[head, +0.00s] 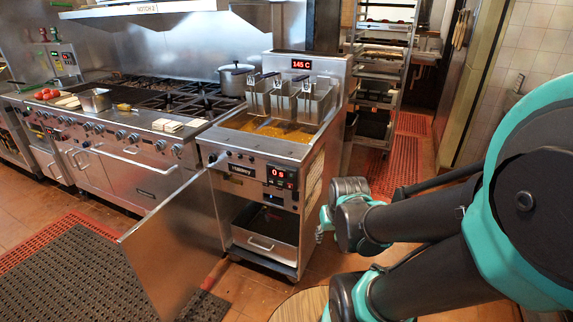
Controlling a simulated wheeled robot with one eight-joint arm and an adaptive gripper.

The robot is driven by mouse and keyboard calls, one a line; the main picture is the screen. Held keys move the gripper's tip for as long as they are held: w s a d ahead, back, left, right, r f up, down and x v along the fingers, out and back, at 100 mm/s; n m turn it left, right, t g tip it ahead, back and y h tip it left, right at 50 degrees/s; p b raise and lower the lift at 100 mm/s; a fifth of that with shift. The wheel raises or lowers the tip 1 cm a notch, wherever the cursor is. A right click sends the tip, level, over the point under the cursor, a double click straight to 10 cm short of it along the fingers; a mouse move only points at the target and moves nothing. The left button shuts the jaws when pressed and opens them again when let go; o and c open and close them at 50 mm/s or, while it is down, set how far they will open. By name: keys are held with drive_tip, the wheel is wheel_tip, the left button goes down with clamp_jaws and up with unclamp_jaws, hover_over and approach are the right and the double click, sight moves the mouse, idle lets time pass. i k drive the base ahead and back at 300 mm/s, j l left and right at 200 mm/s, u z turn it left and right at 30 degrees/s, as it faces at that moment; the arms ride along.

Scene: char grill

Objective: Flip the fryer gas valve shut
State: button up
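Inside the open cabinet are a dark space and a metal drawer or pan (262,243) with a handle. I cannot clearly pick out the gas valve; the dark upper part of the cabinet is too dim and small to read. My gripper (321,231) is just right of the fryer's front corner, outside the cabinet. Its fingers are mostly hidden behind my wrist.
Fry baskets (285,100) hang over the oil. A stove range (130,130) stands left of the fryer, with a pot (235,78) on it. A wheeled rack (383,75) is behind right. Rubber mats (75,270) cover floor at left. Floor before the cabinet is open.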

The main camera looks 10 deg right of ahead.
sight(234, 180)
drive_tip(key=j+u, duration=0.4)
drive_tip(key=k+j+u, duration=0.1)
drive_tip(key=u, duration=0.35)
drive_tip(key=j+u, duration=0.4)
drive_tip(key=i+l, duration=0.05)
